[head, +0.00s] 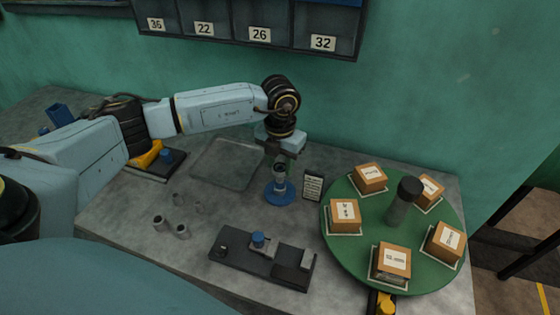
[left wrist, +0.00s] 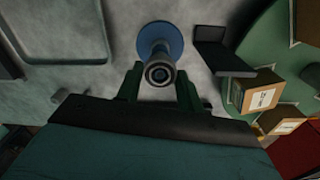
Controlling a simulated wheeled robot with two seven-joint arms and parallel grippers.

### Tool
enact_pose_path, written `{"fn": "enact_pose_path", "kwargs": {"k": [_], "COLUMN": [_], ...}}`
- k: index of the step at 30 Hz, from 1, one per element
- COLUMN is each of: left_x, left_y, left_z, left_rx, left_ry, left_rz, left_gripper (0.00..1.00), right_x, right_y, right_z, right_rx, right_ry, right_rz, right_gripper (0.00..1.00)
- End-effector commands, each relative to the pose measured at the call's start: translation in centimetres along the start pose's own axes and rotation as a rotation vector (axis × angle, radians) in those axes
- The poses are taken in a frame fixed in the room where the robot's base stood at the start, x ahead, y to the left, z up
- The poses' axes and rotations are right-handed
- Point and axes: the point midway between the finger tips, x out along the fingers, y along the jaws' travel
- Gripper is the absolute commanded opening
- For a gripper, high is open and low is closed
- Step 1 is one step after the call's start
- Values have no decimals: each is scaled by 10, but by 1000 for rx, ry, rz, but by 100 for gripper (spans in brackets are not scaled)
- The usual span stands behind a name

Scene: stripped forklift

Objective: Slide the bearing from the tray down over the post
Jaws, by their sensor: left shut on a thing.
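The post (head: 280,188) stands upright on a round blue base on the grey bench; the blue base (left wrist: 161,36) also shows in the left wrist view. My left gripper (head: 280,160) points down right above the post. It is shut on the bearing (left wrist: 159,73), a small grey ring seen end-on between the fingers, in line with the post. I cannot tell whether the ring is around the post top or just above it. The shallow grey tray (head: 228,163) left of the post looks empty. My right gripper is not in view.
A small dark sign (head: 313,186) stands close right of the post. A green turntable (head: 335,250) with several boxes and a dark cylinder (head: 404,203) is further right. A dark fixture (head: 262,256) lies in front, with several small grey sleeves (head: 181,230) to its left.

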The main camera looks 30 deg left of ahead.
Motion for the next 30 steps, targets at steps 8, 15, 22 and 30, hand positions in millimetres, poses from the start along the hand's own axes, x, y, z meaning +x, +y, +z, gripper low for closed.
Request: {"fn": "enact_pose_path", "kwargs": {"k": [8, 15, 22, 30], "left_x": [1, 1, 0, -34], "left_y": [0, 0, 0, 0], "left_z": [0, 0, 0, 1], "left_rx": [0, 0, 0, 0], "left_ry": [-1, -1, 0, -6], "left_rz": [0, 0, 0, 0], "left_gripper": [24, 62, 62, 62], "right_x": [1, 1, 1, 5], "right_y": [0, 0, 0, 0], "right_z": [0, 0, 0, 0], "right_rx": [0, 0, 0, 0], "right_ry": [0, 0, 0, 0], "right_rz": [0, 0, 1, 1], "right_gripper": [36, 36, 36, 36]}}
